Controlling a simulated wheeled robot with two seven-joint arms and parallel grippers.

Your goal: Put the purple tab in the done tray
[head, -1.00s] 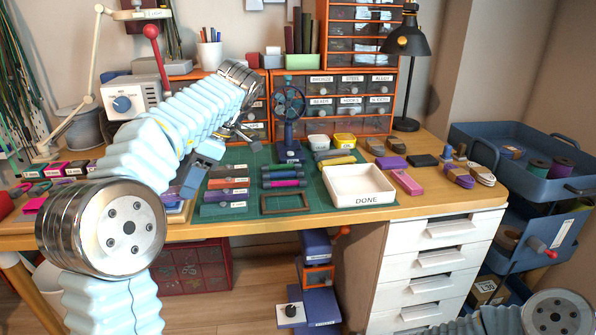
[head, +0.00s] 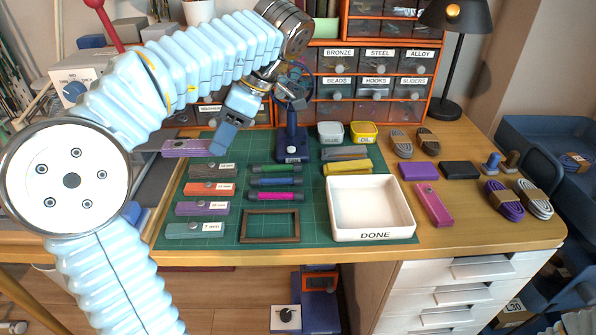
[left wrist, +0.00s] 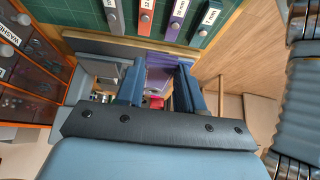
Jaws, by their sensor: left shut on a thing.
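The purple tab (head: 184,148) is a flat purple bar with a round grey knob, at the left edge of the green mat in the head view. My left gripper (head: 222,140) is shut on its right end, fingers pointing down and left. In the left wrist view the purple tab (left wrist: 159,72) shows between the two blue fingers (left wrist: 158,88). The done tray (head: 343,231) is a shallow white box marked DONE on the right of the mat, well to the right of the gripper. It looks empty. My right gripper is out of view.
Several labelled bars, one also purple (head: 203,209), lie left on the mat. Coloured rolls (head: 275,182) and a brown frame (head: 270,226) lie between them and the tray. A small blue fan (head: 291,140) stands behind.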

